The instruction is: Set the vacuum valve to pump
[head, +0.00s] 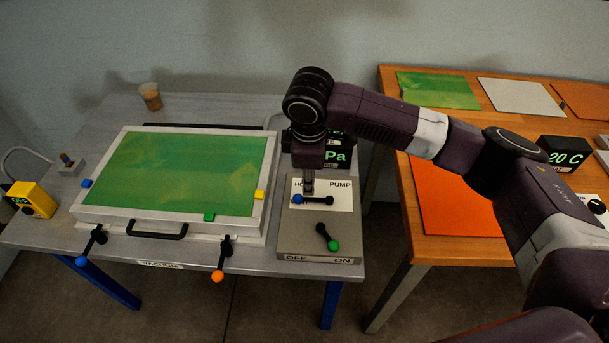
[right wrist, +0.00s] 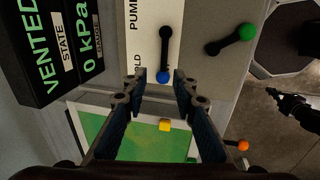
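The vacuum valve is a black lever with a blue knob (head: 297,199) on a grey control box (head: 318,242). Its knob points left, to the HOLD side of the HOLD/PUMP label; the PUMP end is at the right. My right gripper (head: 308,190) reaches down over the blue knob. In the right wrist view its two fingers (right wrist: 160,86) are open, with the blue knob (right wrist: 163,76) between or just beyond the tips; contact cannot be told. A small dark shape at the right wrist view's right edge looks like my left gripper (right wrist: 286,103); its fingers are too small to read.
A green-knobbed lever (head: 329,238) sits close by on the box, above OFF/ON. A gauge display (right wrist: 62,50) behind reads VENTED, 0 kPa. An orange table (head: 470,245) stands right.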

